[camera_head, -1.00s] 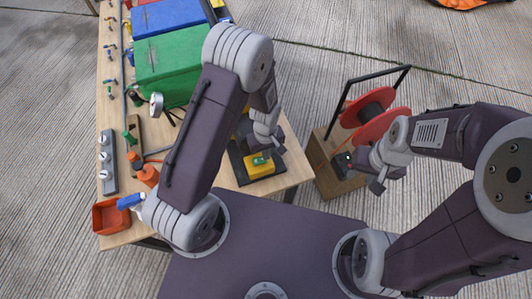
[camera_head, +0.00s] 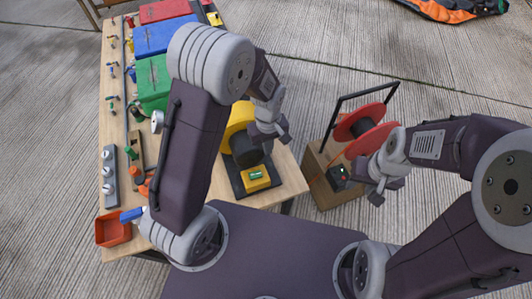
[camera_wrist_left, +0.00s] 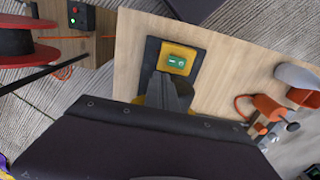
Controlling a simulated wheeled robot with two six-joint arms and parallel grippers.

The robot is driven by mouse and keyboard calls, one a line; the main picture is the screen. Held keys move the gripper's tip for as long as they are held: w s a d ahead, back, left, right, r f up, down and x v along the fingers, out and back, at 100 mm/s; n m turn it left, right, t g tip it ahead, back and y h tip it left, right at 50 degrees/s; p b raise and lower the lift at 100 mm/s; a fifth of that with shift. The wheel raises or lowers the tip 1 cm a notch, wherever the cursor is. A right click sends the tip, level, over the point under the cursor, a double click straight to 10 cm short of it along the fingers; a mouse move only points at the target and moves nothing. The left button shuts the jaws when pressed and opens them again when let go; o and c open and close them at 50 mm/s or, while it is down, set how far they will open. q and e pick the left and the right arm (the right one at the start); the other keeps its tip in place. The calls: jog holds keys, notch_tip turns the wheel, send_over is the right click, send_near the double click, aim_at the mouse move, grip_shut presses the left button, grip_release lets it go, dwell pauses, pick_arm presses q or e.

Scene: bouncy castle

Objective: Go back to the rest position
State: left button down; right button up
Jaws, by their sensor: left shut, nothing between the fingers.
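My left gripper (camera_head: 281,137) hangs from the folded left arm in the head view. It is shut and empty, in front of a yellow blower (camera_head: 239,117) with a dark motor, which it partly covers. The blower's yellow switch box (camera_head: 256,179) with a green switch lies just below the gripper in the picture, and also shows in the left wrist view (camera_wrist_left: 178,59). My right gripper (camera_head: 378,195) is held in front of the reel's wooden stand; its small fingers do not show clearly whether it is open.
A wooden workbench (camera_head: 277,193) carries green (camera_head: 153,84), blue (camera_head: 165,35) and red (camera_head: 165,11) boxes and an orange-red tray (camera_head: 113,231). A red cable reel (camera_head: 364,129) stands on a wooden base (camera_head: 322,184) at the right. Concrete floor lies around them.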

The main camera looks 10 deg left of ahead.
pick_arm(q)
jog(key=shift+d+r, duration=0.1)
jog(key=shift+r, duration=0.05)
dwell(0.4)
jog(key=s+a+r+t, duration=0.2)
jog(key=s+a+r, duration=0.2)
jog(key=a+r, duration=0.35)
jog(key=s+m, duration=0.3)
jog(key=m, duration=0.1)
jog(key=s+f+m, duration=0.1)
jog(key=s+m, duration=0.1)
jog(key=shift+s+a+f+m+g, duration=0.1)
jog(key=shift+s+a+m+g, duration=0.2)
jog(key=shift+s+a+g, duration=0.1)
